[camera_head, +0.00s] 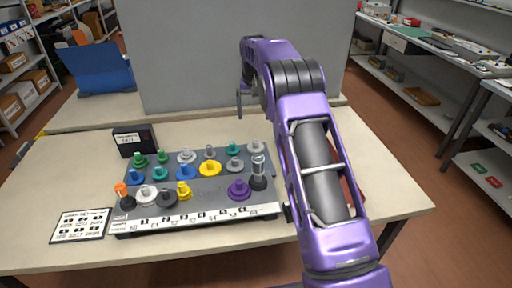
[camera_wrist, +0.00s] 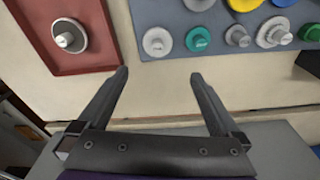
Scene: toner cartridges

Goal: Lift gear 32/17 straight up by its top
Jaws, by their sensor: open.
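Several gears in assorted colours, each a disc with a raised hub, stand on a grey board (camera_head: 215,203). They include a yellow gear (camera_head: 210,168), a purple gear (camera_head: 238,189) and a teal gear (camera_wrist: 198,39). A grey-white gear (camera_wrist: 157,42) stands beside the teal one. I cannot read any marking that says which is gear 32/17. My gripper (camera_wrist: 160,78) is open and empty, over bare table between the gears and the back panel. It is partly hidden in the head view.
A black labelled box (camera_head: 133,142) stands behind the board's left end. A printed card (camera_head: 80,226) lies at the front left. A tall grey panel (camera_head: 200,65) closes off the back. My arm hides most of the red tray in the head view.

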